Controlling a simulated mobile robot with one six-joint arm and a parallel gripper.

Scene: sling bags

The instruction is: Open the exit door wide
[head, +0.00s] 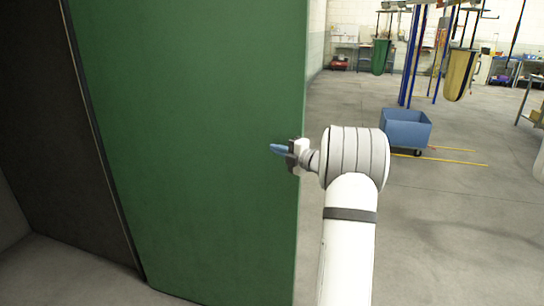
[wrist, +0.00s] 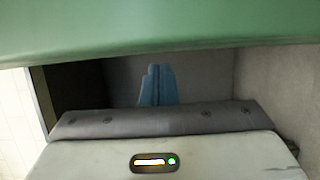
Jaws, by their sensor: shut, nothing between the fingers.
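The green door (head: 195,130) stands swung open at the left of the head view, with its free edge just left of my wrist. It also fills the top of the wrist view (wrist: 160,25). My gripper (head: 277,149) reaches left across the door near its free edge, about mid-height in the picture. Its blue fingers (wrist: 157,85) are together with nothing between them in the wrist view. I cannot tell whether the fingers or wrist touch the door. No handle shows on the visible door face.
A dark panel (head: 50,130) stands left of the door. Past the door's free edge, the concrete floor (head: 440,210) is open. A blue cart (head: 405,129) stands there, with hanging green (head: 381,56) and yellow (head: 459,74) sling bags behind it.

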